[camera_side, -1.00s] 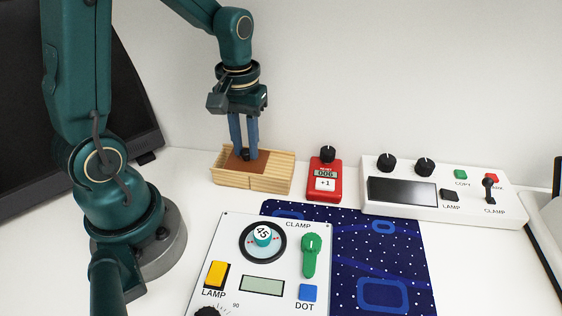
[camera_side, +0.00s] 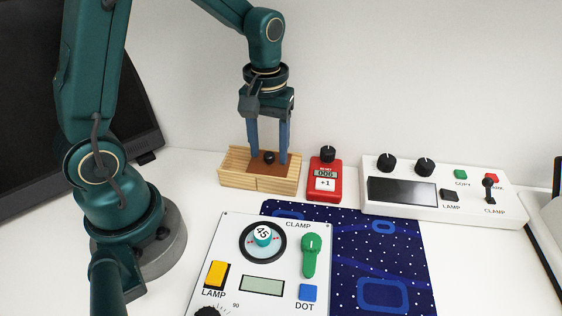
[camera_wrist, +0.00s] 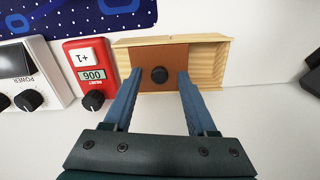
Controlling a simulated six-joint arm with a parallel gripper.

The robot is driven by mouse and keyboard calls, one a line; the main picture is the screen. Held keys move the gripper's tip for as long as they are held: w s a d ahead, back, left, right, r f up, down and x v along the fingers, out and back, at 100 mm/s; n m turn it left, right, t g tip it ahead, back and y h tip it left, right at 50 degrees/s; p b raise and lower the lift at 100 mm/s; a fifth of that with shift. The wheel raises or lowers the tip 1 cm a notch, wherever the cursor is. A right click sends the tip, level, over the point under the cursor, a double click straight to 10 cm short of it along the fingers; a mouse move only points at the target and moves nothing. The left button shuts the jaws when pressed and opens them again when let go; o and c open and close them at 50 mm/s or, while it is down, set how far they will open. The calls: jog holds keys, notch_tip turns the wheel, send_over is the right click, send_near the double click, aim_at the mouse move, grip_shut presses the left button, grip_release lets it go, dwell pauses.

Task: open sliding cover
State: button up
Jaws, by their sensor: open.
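A light wooden box (camera_side: 235,178) stands at the back, left of the red counter. Its brown sliding cover (camera_side: 257,168) bears a round black knob (camera_side: 269,158). In the wrist view, the cover (camera_wrist: 145,55) lies over the middle and left of the box (camera_wrist: 205,40), and the right part of the box is uncovered. That uncovered part looks empty. My gripper (camera_side: 268,155) is open, with its two blue fingers pointing down over the cover, one on each side of the knob. In the wrist view, gaps show between the knob (camera_wrist: 159,74) and both fingers.
The red counter (camera_side: 325,183) stands close to the box's right end. A white console (camera_side: 450,208) is farther right. A white panel (camera_side: 230,255) with a green handle lies in front, partly over a dark blue mat (camera_side: 405,260). Clear white table separates box and panel.

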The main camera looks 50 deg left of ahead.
aim_at(259, 160)
jog(key=shift+r, duration=2.6)
jog(key=c, duration=0.7)
jog(key=shift+s+d+n, duration=0.1)
jog(key=shift+d+n, duration=0.05)
jog(key=shift+n, duration=0.55)
grip_shut()
jog(key=shift+s+d+n+h, duration=0.2)
jog(key=shift+s+n+h, duration=0.1)
jog(key=shift+n, duration=0.6)
jog(key=s+a+r+n+t+h, duration=0.2)
jog(key=a+r+n, duration=0.3)
jog(key=n, duration=1)
jog(key=x, duration=1)
jog(key=shift+s+a+f, duration=0.25)
jog(key=shift+s, duration=0.1)
